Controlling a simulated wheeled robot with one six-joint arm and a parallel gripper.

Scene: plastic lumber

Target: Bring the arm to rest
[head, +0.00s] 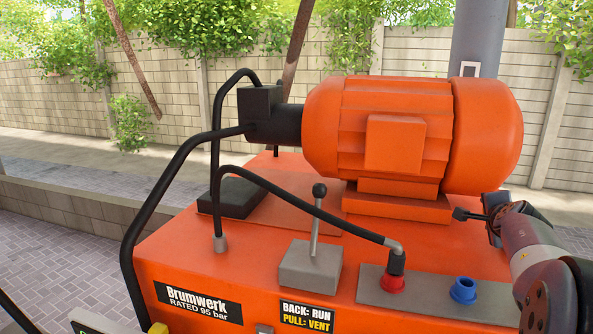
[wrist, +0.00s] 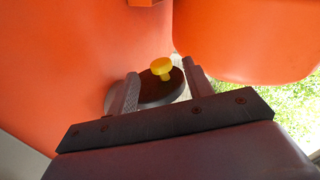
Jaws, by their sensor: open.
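My gripper (head: 468,214) is at the right of the head view, above the right end of the orange machine's top and below the orange motor (head: 410,130). In the wrist view my gripper (wrist: 163,84) shows two grey fingers spread apart with nothing held between them. Beyond the fingertips is a yellow knob (wrist: 161,67) on a round dark disc (wrist: 165,88). I cannot tell how far it is from the fingers. The head view does not show this knob.
The orange machine (head: 265,245) carries a lever (head: 317,215) on a grey block, black hoses (head: 300,205), a red-collared coupling (head: 393,281) and a blue port (head: 463,290). The motor overhangs close to my gripper. Paving (head: 60,245) lies open at the left.

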